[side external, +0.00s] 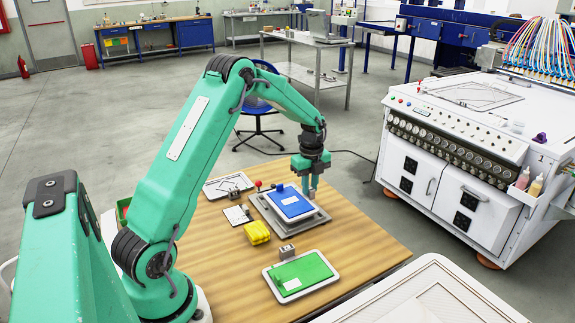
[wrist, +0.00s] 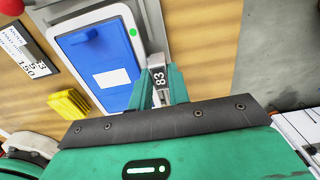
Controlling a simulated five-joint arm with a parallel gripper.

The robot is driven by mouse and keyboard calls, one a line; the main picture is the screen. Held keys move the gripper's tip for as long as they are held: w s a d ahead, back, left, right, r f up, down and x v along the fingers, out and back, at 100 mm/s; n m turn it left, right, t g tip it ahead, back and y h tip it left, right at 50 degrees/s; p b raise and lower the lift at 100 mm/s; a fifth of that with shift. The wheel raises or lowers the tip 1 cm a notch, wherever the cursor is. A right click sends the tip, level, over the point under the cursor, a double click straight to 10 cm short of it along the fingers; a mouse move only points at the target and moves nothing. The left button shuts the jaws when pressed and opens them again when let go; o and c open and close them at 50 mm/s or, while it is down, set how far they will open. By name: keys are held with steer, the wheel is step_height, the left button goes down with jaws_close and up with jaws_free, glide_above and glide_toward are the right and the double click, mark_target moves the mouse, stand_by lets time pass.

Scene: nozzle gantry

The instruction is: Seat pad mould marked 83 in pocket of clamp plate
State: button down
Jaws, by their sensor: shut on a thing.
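The pad mould (side external: 293,204) is a white-rimmed tray with a blue face and a white label. The mould also shows in the wrist view (wrist: 95,55), with a green dot near one corner. The block marked 83 (wrist: 158,79) at its edge is between my fingers. My gripper (side external: 312,190) is shut on this block; the fingers also show in the wrist view (wrist: 160,88). The mould is over the grey clamp plate (side external: 267,215), whose edge shows around it. The mould covers the pocket, and I cannot tell whether it rests in it or hovers just above.
A green-faced mould (side external: 300,275) with a small metal block (side external: 287,252) lies nearer the front. A yellow ribbed piece (side external: 257,232), a card (side external: 238,215) and a metal-topped tray (side external: 228,185) lie left of the plate. A red-knobbed lever (side external: 258,184) stands behind.

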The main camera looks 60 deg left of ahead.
steer(key=shift+f, duration=0.9)
stand_by(0.6)
steer(key=c, duration=1.3)
jaws_free()
steer(key=shift+o, duration=0.2)
steer(key=shift+r, duration=3.5)
